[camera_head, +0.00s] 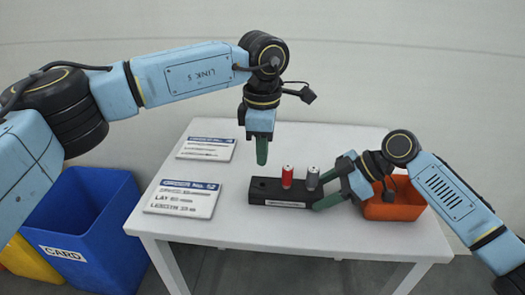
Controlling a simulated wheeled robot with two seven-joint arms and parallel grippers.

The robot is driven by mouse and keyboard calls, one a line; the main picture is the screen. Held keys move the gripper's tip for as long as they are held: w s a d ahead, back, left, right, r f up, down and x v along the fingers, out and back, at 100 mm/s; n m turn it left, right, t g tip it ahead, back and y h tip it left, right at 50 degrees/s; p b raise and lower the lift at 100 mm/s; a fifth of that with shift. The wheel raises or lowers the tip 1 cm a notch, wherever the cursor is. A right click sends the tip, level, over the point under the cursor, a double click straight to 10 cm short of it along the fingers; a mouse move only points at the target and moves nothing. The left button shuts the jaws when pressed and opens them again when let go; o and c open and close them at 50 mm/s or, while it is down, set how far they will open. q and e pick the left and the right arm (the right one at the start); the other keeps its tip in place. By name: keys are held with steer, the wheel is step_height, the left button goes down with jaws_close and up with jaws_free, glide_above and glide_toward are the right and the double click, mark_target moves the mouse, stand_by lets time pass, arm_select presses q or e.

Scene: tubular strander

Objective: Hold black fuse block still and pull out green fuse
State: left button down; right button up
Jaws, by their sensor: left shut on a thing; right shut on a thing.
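The black fuse block (277,192) lies on the white table with a red fuse (287,177) and a grey fuse (312,178) standing upright in it. The left part of its top holds no fuse. My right gripper (322,193) is shut on the block's right end. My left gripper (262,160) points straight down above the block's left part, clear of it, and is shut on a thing. Its green fingers mostly hide what they hold; the green fuse shows nowhere else, so this appears to be it.
An orange bin (400,208) stands at the table's right, behind my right arm. Two white sign plates (180,203) (207,149) lie on the left of the white table (235,235). A blue bin (95,225) and a yellow bin (28,262) stand on the floor at left.

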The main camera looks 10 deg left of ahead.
arm_select(q)
steer(key=shift+r, duration=0.1)
arm_select(e)
steer(key=o, duration=1.2)
steer(key=shift+r, duration=0.1)
arm_select(q)
steer(key=shift+r+p, duration=4.7)
steer(key=shift+p, duration=0.05)
arm_select(e)
step_height(320, 180, up, 11)
arm_select(q)
steer(key=shift+f, duration=0.1)
